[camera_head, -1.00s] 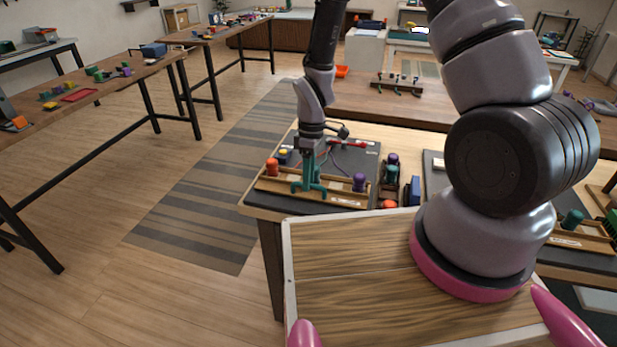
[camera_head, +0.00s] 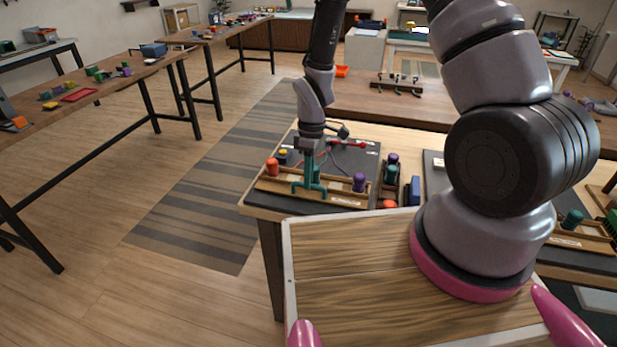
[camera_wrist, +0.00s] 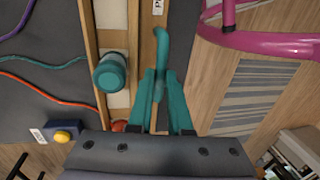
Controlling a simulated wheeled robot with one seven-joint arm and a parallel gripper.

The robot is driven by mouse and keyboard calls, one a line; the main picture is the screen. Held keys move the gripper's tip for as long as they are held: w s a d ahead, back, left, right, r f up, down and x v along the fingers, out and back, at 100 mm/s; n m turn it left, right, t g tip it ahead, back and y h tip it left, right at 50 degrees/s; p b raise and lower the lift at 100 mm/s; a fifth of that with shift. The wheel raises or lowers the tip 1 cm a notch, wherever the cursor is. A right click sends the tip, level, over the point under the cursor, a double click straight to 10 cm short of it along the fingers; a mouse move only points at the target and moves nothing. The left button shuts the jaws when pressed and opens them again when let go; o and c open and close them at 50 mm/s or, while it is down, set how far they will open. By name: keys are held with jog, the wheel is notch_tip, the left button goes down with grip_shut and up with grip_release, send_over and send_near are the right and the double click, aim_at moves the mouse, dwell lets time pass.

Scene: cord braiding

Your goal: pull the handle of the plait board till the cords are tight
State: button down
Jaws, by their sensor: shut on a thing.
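The plait board (camera_head: 345,156) is a dark board on the table with a wooden rail along its near side. Its teal handle (camera_head: 300,187) is at the near rail; it also shows in the wrist view (camera_wrist: 161,42). My gripper (camera_head: 310,178) points down with its teal fingers shut on the handle; they show in the wrist view (camera_wrist: 160,84). A teal peg (camera_wrist: 110,72) stands just left of the fingers there. A green cord (camera_wrist: 45,64), an orange cord (camera_wrist: 42,92) and a purple cord run across the board, curving. Their ends are partly hidden.
An orange peg (camera_head: 272,167) and a purple peg (camera_head: 359,183) stand at the rail's ends. A yellow button (camera_wrist: 62,135) is on the board. A rack of pegs (camera_head: 390,180) and a blue block (camera_head: 414,190) lie to the right. The floor left of the table is clear.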

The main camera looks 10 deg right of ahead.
dwell(0.8)
jog(key=shift+s+a, duration=0.35)
jog(key=shift+s, duration=0.4)
jog(key=shift+s+a, duration=0.3)
jog(key=shift+s, duration=0.5)
jog(key=shift+s+a, duration=0.35)
jog(key=shift+s, duration=0.4)
jog(key=c, duration=0.8)
grip_release()
jog(key=shift+c, duration=0.2)
jog(key=shift+r, duration=0.1)
jog(key=shift+w+r, duration=0.15)
jog(key=shift+r, duration=0.25)
notch_tip(320, 180, up, 10)
jog(key=w, duration=0.1)
jog(key=shift+w+d+f, duration=0.15)
jog(key=shift+w+d, duration=0.2)
jog(key=shift+d, duration=0.05)
jog(key=shift+s, duration=0.15)
